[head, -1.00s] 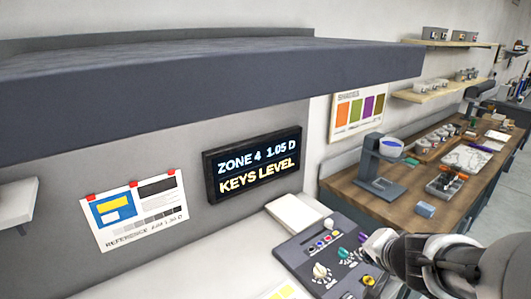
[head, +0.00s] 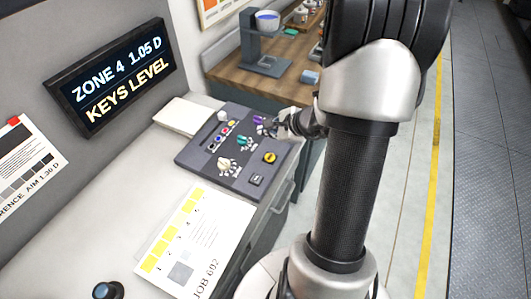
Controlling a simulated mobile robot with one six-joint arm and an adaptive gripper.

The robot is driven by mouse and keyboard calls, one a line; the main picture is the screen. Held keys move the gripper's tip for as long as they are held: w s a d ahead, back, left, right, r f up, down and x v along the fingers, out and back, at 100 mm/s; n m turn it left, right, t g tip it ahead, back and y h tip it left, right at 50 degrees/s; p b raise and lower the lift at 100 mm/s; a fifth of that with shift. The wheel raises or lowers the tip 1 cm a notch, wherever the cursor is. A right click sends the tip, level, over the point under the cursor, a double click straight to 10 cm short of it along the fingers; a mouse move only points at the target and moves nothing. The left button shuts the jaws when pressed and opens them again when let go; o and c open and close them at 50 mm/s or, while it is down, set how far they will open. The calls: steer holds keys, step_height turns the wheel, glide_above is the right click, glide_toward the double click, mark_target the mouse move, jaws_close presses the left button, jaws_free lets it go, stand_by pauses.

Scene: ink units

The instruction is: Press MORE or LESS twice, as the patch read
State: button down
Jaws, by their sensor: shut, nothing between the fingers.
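A wall display (head: 122,78) reads "ZONE 4 1.05 D" and "KEYS LEVEL". Below it on the bench is a dark control panel (head: 195,160) with white (head: 229,167), teal (head: 243,141) and purple (head: 258,119) knobs, a row of small coloured buttons, a yellow round button (head: 269,158) and a black switch (head: 257,180). I cannot make out MORE or LESS labels. A reference card (head: 28,150) on the wall, partly cut off, ends in "AIM 1.30 D". My gripper (head: 276,125) is shut and empty, by the purple knob at the panel's far right edge; whether it touches is unclear.
A printed sheet marked "JOB 602" (head: 205,240) with yellow patches lies on the white bench in front of the panel. A pale block (head: 187,116) sits behind the panel. A dark round knob (head: 105,290) is at bottom left. A grey stand (head: 263,45) stands on the wooden bench beyond.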

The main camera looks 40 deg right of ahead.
steer(key=shift+f, duration=0.1)
steer(key=b, duration=0.6)
glide_above(268, 159)
step_height(268, 159, down, 8)
steer(key=shift+d+r, duration=0.15)
steer(key=shift+r, duration=0.05)
steer(key=shift+f+b, duration=0.5)
steer(key=shift+b, duration=0.3)
steer(key=shift+f, duration=0.2)
stand_by(0.3)
steer(key=shift+f+b, duration=0.25)
steer(key=shift+b, duration=0.45)
steer(key=shift+f+b, duration=0.5)
steer(key=shift+b, duration=0.1)
stand_by(0.5)
steer(key=shift+r, duration=0.1)
steer(key=shift+r+p, duration=0.6)
steer(key=shift+r, duration=0.25)
